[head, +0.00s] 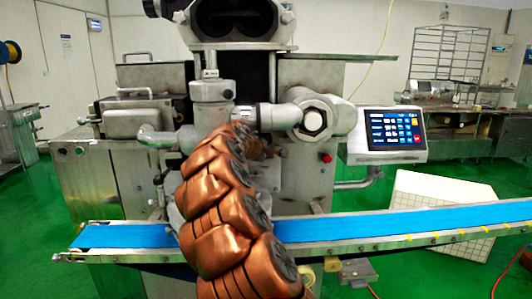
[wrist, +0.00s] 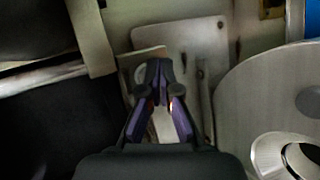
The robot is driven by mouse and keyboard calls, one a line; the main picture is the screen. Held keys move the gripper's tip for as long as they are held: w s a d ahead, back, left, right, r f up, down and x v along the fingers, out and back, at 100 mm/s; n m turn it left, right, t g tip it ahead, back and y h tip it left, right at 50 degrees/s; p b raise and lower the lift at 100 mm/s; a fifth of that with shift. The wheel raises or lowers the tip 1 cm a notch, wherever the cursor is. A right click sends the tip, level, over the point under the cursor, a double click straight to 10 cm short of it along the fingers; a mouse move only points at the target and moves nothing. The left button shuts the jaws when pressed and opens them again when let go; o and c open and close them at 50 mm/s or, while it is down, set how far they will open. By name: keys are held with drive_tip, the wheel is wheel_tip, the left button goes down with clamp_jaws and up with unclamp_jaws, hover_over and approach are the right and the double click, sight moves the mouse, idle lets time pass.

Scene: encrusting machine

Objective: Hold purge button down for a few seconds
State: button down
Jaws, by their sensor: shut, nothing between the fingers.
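The encrusting machine (head: 300,185) stands in front of me in the head view. No control can be read as the purge button. A lit touchscreen (head: 394,130) with small icons is on its right side. A red knob (head: 325,157) sits on the machine front, left of the screen. Small dark controls (head: 70,150) show on the left cabinet. My copper arm reaches up to the machine's middle and hides my gripper in the head view. In the wrist view my gripper (wrist: 159,70) is shut and empty, in front of a pale metal plate (wrist: 185,45). Contact cannot be told.
A blue conveyor belt (head: 420,219) runs across the machine front, passing behind my arm. Metal pipes and a round fitting (head: 313,120) are close to the arm. A round metal part (wrist: 265,95) is right of my gripper.

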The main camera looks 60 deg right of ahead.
drive_tip(key=shift+w+d, duration=0.25)
idle(2.0)
idle(1.9)
drive_tip(key=shift+s+a, duration=0.5)
drive_tip(key=shift+a, duration=0.1)
drive_tip(key=shift+s+a, duration=0.1)
drive_tip(key=s+a, duration=0.1)
drive_tip(key=a, duration=0.1)
drive_tip(key=s+a, duration=0.1)
drive_tip(key=s, duration=0.1)
drive_tip(key=shift+a, duration=0.35)
idle(0.7)
